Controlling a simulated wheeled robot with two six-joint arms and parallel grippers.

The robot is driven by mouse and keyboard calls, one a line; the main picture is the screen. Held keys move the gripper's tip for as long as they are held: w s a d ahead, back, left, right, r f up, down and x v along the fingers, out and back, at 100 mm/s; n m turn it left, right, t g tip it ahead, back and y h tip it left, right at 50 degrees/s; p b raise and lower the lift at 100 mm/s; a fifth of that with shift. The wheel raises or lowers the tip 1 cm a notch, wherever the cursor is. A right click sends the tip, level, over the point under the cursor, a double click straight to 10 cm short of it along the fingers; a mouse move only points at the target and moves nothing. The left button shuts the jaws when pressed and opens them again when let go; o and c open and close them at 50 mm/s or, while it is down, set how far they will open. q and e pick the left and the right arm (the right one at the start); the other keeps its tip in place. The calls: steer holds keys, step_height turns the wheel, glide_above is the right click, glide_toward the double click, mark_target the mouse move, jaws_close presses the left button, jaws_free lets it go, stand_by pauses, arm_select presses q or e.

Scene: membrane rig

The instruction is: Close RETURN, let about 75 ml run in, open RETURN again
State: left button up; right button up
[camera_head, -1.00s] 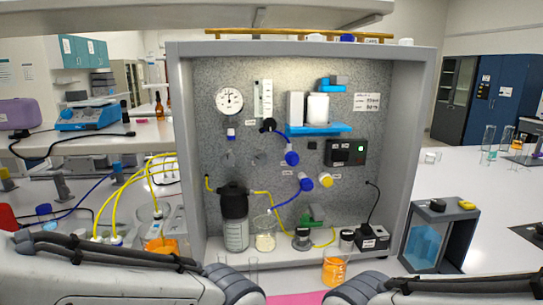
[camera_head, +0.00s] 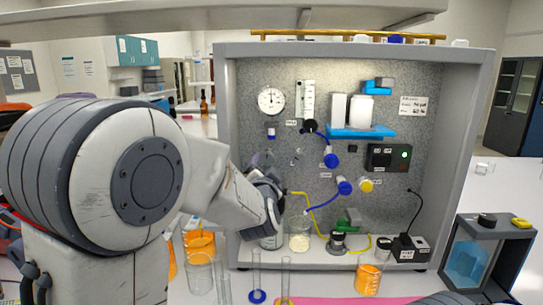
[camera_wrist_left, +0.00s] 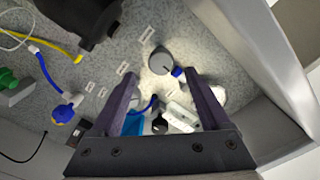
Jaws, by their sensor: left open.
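The rig panel (camera_head: 300,75) carries several valves with blue or yellow handles: a blue one (camera_head: 331,160) below the shelf, another blue one (camera_head: 345,188) lower, and a yellow one (camera_head: 366,185) beside it. The small labels are too blurred to tell which is RETURN. My left gripper (camera_head: 268,165) is at the panel's left side, largely hidden by its own wrist. A beaker of pale liquid (camera_head: 300,236) stands beneath the panel.
My left arm hides the panel's lower left and most of a bottle. Beakers of orange liquid (camera_head: 369,274) and slim glass cylinders (camera_head: 257,278) stand in front. A black box (camera_head: 409,249) and a blue-windowed case (camera_head: 474,254) are at right. A blue shelf (camera_head: 360,132) juts from the panel.

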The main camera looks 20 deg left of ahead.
mark_target(268, 155)
arm_select(q)
steer(key=p+x, duration=0.3)
steer(key=x, duration=0.7)
steer(key=shift+w, duration=0.15)
